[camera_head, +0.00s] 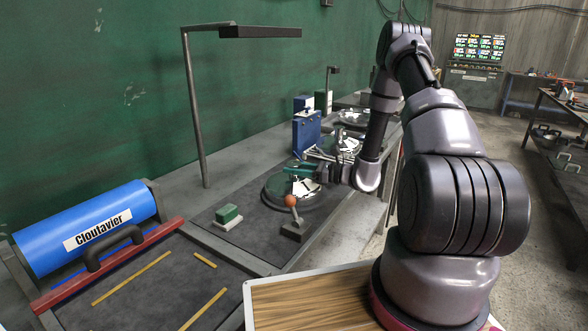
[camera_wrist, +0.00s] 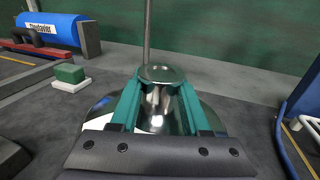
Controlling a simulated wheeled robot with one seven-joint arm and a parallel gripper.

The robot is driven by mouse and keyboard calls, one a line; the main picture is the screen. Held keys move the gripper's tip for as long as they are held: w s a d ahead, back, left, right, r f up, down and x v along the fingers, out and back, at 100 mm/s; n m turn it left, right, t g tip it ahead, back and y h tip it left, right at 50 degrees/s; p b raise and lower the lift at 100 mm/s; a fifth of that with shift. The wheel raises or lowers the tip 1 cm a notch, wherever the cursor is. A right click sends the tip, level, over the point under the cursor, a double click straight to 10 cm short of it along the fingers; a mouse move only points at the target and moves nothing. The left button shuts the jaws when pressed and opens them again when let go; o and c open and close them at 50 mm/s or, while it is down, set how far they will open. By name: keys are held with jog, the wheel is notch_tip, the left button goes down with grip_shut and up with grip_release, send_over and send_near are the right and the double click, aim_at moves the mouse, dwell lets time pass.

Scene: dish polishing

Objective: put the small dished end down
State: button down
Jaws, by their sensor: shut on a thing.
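My gripper (camera_head: 306,168) has its teal fingers over the nearest round station on the bench in the head view. In the wrist view my gripper (camera_wrist: 158,98) is shut on the small dished end (camera_wrist: 160,73), a shiny, mirror-like metal piece between the two fingers. Its lower part is partly hidden by the fingers and the dark gripper body. A wider shiny round surface (camera_wrist: 206,108) shows below and around it. I cannot tell whether the held piece touches that surface.
A green-topped block (camera_head: 228,214) and a red-ball lever (camera_head: 291,201) stand near the round station (camera_head: 272,200). A blue roller (camera_head: 88,228) lies at left. A lamp post (camera_head: 194,110) rises behind. A blue box (camera_head: 306,131) stands farther back.

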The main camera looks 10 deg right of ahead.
jog(key=shift+c, duration=1.9)
grip_release()
jog(key=shift+f, duration=0.1)
